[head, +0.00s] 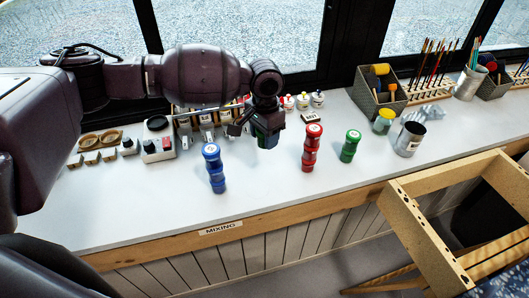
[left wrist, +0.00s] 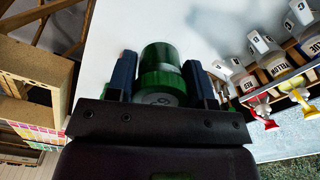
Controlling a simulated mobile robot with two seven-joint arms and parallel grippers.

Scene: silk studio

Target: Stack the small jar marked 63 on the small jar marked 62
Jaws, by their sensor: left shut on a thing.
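My left gripper (head: 266,138) is shut on a green small jar (head: 268,141), held above the table between the blue and red stacks. In the left wrist view the held green jar (left wrist: 161,80) sits between the two dark fingers; its number cannot be read. Another green column (head: 349,147) stands upright on the table, to the right of the held jar and apart from it. It looks like stacked green jars with a pale mark on top; I cannot read the number there. My right gripper is not in view.
A red jar stack (head: 311,150) stands between the held jar and the green column. A blue jar stack (head: 214,168) stands to the left. A yellow-lidded jar (head: 384,121) and a metal can (head: 409,139) stand to the right. The white tabletop (head: 275,187) is clear in front.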

